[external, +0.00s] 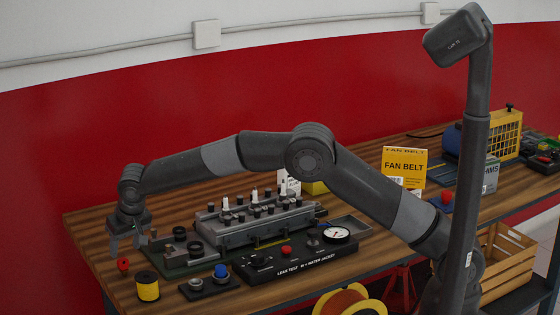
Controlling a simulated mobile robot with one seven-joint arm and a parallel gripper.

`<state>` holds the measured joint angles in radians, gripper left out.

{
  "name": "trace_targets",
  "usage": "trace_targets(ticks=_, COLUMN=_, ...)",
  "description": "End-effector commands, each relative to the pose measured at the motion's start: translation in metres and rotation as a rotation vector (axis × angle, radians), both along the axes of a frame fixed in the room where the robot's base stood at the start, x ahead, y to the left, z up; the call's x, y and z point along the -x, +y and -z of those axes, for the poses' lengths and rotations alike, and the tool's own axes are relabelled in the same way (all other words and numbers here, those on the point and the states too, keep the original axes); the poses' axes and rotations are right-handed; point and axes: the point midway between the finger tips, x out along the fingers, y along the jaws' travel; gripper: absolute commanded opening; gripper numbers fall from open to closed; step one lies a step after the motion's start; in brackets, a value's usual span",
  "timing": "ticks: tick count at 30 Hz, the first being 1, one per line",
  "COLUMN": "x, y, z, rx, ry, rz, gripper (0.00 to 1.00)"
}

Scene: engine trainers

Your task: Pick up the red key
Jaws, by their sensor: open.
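A small red object (123,264), which looks like the red key, lies on the wooden workbench near its left end. My gripper (127,248) points down just above and behind it, with its fingers apart and nothing visible between them. The fingertips look close to the red object, but I cannot tell the exact gap. The key's fine shape is too small to make out.
A yellow-and-black spool (148,287) stands just right of the red object. A small black tray (209,286) with knobs and the engine block (255,222) are further right. The black leak test panel (300,256) lies in front of the block. The bench's left edge is near.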

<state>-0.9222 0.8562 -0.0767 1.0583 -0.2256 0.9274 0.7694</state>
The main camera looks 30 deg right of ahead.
Motion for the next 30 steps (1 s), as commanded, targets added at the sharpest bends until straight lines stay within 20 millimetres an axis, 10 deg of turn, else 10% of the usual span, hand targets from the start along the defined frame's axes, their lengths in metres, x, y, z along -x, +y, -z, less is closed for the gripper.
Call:
trace_targets(ticks=18, x=-0.028, y=0.006, z=0.067, rx=-0.001, ry=0.000, rz=0.000, gripper=0.55)
trace_targets(ticks=30, x=-0.029, y=0.007, z=0.068, rx=-0.001, ry=-0.001, rz=0.000, gripper=0.41)
